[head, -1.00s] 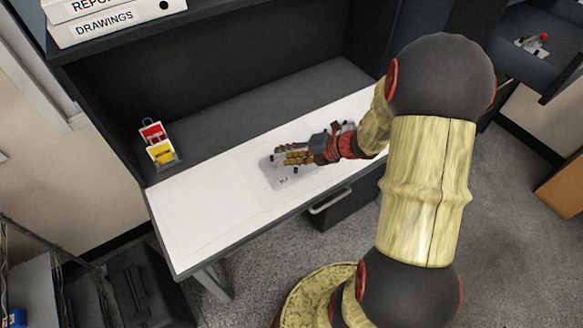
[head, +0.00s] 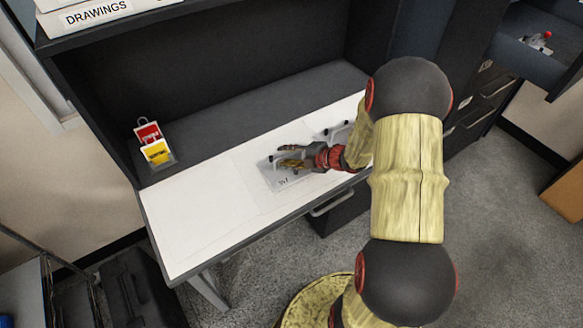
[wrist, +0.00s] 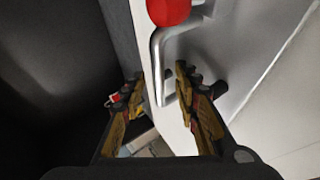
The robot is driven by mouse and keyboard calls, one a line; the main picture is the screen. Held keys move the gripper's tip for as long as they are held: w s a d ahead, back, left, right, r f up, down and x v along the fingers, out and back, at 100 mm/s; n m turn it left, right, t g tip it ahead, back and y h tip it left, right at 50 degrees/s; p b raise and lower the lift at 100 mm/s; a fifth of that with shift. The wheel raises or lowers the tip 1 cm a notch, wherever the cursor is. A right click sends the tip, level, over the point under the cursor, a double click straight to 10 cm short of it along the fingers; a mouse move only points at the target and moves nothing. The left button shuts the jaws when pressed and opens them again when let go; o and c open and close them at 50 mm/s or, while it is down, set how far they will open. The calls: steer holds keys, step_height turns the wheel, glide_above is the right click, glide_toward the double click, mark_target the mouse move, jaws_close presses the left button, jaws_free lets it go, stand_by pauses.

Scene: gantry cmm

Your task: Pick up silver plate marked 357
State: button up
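The silver plate (head: 272,182) lies on the white desktop in the head view, with small dark digits near its front edge, too small to read surely. My gripper (head: 287,158) is low over the plate's back part and hides some of it. In the wrist view a bent silver handle (wrist: 156,62) stands out from a pale surface, with a red knob (wrist: 168,10) at the top. My gripper (wrist: 160,74) is open there, one finger on each side of the handle. I cannot tell whether either finger touches it.
A second silver handle (head: 340,130) with a dark knob shows behind my wrist. Red and yellow tags (head: 152,144) stand at the desk's back left. The white desktop (head: 190,215) is clear on the left.

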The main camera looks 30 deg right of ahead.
steer(key=shift+w, duration=0.15)
steer(key=shift+c, duration=1.3)
jaws_close()
steer(key=shift+r, duration=0.1)
